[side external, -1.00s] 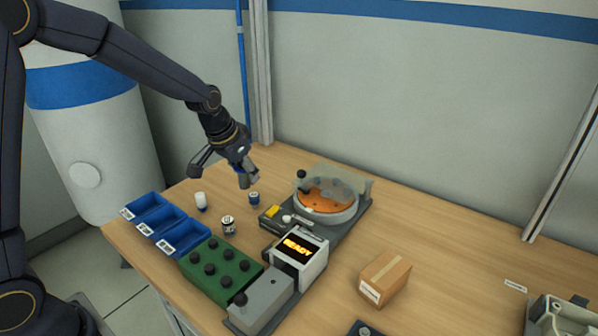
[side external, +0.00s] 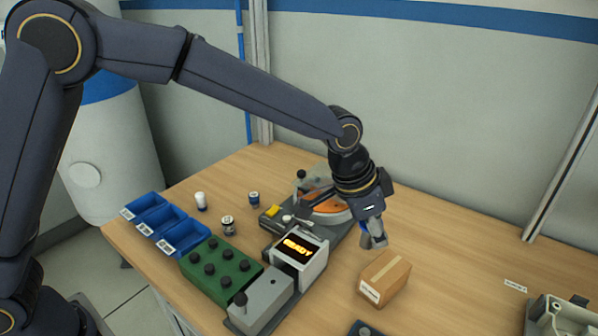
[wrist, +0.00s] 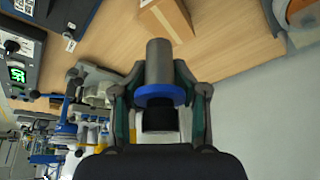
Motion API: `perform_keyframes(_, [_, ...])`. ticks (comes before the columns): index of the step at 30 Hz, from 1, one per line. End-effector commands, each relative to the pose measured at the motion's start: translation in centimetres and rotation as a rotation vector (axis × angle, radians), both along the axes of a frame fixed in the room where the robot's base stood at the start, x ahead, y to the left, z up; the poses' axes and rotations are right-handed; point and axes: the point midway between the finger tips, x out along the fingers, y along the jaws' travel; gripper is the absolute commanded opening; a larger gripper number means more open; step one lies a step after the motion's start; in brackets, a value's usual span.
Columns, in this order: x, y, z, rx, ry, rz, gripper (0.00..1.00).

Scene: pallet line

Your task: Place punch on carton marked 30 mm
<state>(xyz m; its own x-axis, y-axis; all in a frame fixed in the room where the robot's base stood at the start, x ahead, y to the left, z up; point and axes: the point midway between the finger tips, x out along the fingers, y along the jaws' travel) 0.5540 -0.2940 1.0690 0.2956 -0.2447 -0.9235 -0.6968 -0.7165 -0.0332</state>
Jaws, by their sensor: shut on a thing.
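My gripper (side external: 372,226) is shut on the punch, a grey cylinder with a blue collar and a black end. In the wrist view the punch (wrist: 159,62) sits between the two fingers (wrist: 160,95). In the side view the punch (side external: 375,241) hangs just above and behind the carton, apart from it as far as I can tell. The brown carton (side external: 385,277) stands on the table with a white label on its front, too small to read. Part of the carton (wrist: 166,20) shows at the top of the wrist view.
A green block (side external: 221,268), blue bins (side external: 185,236) and small bottles (side external: 228,225) lie farther left. A grey fixture (side external: 558,314) is at lower right. Table right of the carton is mostly clear.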

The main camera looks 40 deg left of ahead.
Motion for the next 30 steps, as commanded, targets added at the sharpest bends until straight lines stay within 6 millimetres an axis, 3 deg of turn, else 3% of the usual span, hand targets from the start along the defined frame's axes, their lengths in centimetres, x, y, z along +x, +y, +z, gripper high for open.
perform_keyframes(3, [2.7,-1.4,-2.1,0.002,0.002,0.000,0.00])
perform_keyframes(10, [5.4,-2.8,-5.7,0.000,0.000,0.001,0.00])
perform_keyframes(17, [6.4,-3.3,-7.0,-0.001,0.000,0.002,0.00])
perform_keyframes(23, [6.4,-3.3,-9.8,0.000,0.000,0.001,0.00])
perform_keyframes(30, [6.4,-3.3,-9.9,-0.002,-0.003,0.001,0.00])
